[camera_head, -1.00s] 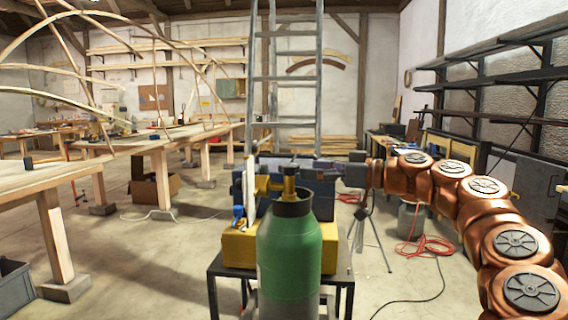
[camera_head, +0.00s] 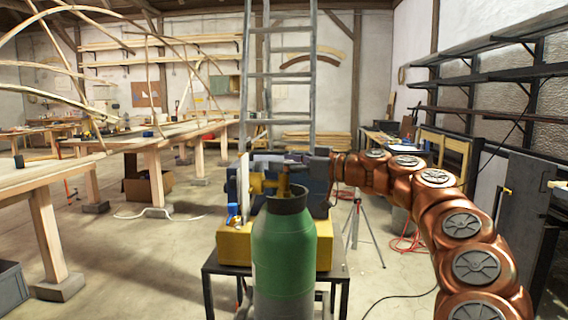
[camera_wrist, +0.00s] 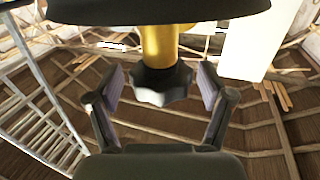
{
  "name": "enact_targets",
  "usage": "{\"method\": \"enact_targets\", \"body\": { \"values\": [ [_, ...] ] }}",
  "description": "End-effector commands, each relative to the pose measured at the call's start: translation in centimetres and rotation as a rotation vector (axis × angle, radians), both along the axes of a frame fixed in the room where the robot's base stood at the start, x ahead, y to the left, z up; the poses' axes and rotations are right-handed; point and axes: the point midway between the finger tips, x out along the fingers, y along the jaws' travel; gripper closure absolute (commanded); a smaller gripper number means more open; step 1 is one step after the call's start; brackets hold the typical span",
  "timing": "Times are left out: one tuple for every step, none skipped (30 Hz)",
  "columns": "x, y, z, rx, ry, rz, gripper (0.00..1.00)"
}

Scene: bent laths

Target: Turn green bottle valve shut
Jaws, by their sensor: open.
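The green bottle (camera_head: 284,255) stands upright in front of me, with a dark collar (camera_head: 287,203) at its top. A brass valve (camera_head: 284,184) rises out of the collar. In the wrist view the brass stem (camera_wrist: 160,46) carries a dark lobed handwheel (camera_wrist: 163,84). My gripper (camera_wrist: 162,92) is open, with one finger on each side of the handwheel and a visible gap to both. In the head view my gripper (camera_head: 290,166) is at the valve, reaching in from the right; its fingertips are small and partly hidden there.
A yellow box (camera_head: 233,245) with blue parts sits on a dark stand (camera_head: 342,279) behind the bottle. A ladder (camera_head: 281,75) stands farther back. Wooden workbenches (camera_head: 150,140) with bent laths are on the left, dark shelves (camera_head: 490,52) on the right.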

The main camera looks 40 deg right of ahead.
Motion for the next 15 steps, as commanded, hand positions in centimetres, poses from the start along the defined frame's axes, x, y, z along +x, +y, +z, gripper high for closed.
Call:
{"method": "enact_targets", "body": {
  "values": [
    [-0.01, 0.00, 0.02, 0.000, 0.000, 0.000, 0.20],
    [-0.02, 0.01, 0.02, 0.000, 0.000, 0.000, 0.20],
    [-0.02, 0.01, 0.01, 0.000, 0.000, 0.001, 0.20],
    [-0.03, 0.02, 0.02, 0.000, 0.000, 0.001, 0.21],
    [-0.03, 0.02, 0.02, 0.000, 0.000, 0.001, 0.24],
    [-0.03, 0.02, 0.02, 0.000, 0.000, 0.001, 0.28],
    [-0.03, 0.03, 0.01, 0.000, 0.000, 0.001, 0.31],
    [-0.04, 0.03, 0.02, 0.000, 0.000, 0.001, 0.34],
    [-0.04, 0.03, 0.02, 0.000, 0.000, 0.001, 0.39],
    [-0.04, 0.03, 0.01, 0.000, 0.000, 0.001, 0.42],
    [-0.04, 0.03, 0.01, 0.000, 0.000, 0.001, 0.45],
    [-0.04, 0.03, 0.01, 0.000, 0.000, 0.001, 0.49],
    [-0.05, 0.04, 0.02, 0.000, 0.000, 0.001, 0.52],
    [-0.04, 0.03, 0.02, 0.000, 0.000, 0.001, 0.55],
    [-0.04, 0.03, 0.02, 0.000, 0.000, 0.001, 0.59]
  ]
}}
